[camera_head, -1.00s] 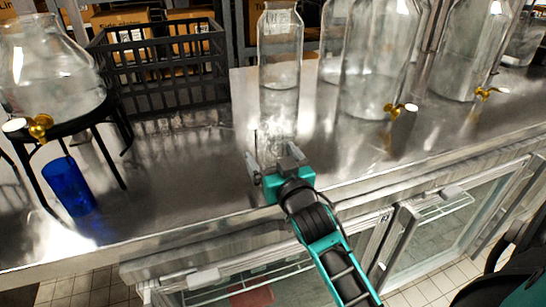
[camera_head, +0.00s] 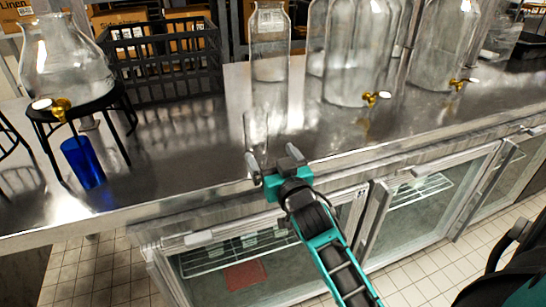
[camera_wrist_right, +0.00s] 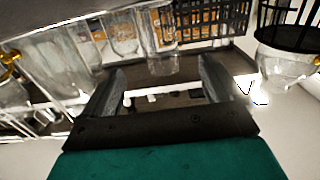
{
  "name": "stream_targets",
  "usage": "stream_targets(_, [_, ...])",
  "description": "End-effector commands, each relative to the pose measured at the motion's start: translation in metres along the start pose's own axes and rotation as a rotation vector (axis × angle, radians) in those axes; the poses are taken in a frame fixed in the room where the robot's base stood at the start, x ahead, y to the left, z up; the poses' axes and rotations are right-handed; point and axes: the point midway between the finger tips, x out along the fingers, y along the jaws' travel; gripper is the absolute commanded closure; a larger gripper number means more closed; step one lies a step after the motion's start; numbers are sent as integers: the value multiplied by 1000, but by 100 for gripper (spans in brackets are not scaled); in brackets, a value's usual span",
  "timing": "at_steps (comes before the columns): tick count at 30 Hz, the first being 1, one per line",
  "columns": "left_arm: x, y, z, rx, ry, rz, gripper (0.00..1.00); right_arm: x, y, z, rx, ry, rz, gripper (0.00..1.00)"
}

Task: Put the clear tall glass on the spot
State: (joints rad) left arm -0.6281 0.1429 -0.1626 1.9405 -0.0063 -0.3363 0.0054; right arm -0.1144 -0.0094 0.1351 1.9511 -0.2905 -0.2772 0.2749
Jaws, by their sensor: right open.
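The clear tall glass (camera_head: 256,131) stands upright on the steel counter, in front of a tall clear bottle. My right gripper (camera_head: 272,157) is open and empty at the counter's front edge, just short of the glass. In the right wrist view the glass (camera_wrist_right: 163,64) shows beyond and between the spread fingers (camera_wrist_right: 160,84), apart from them. I cannot pick out a marked spot on the counter. My left gripper is not in view.
The tall clear bottle (camera_head: 269,60) stands behind the glass. Large dispensers with brass taps (camera_head: 356,60) stand to the right. At left, a dispenser (camera_head: 62,65) sits on a black stand near a blue glass (camera_head: 83,162). A black crate (camera_head: 165,60) stands behind.

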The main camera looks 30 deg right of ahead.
Motion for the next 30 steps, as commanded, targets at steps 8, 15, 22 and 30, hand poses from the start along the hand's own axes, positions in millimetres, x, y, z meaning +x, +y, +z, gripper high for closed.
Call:
stream_targets(8, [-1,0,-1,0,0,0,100,-7,-5,16,-13,-35,-23,7])
stream_targets(15, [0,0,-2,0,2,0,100,-101,-52,134,-101,-333,-225,7])
stream_targets(22, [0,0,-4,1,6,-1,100,-200,-82,205,-137,-559,-389,7])
stream_targets(30, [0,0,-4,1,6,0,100,-216,-86,213,-139,-591,-413,7])
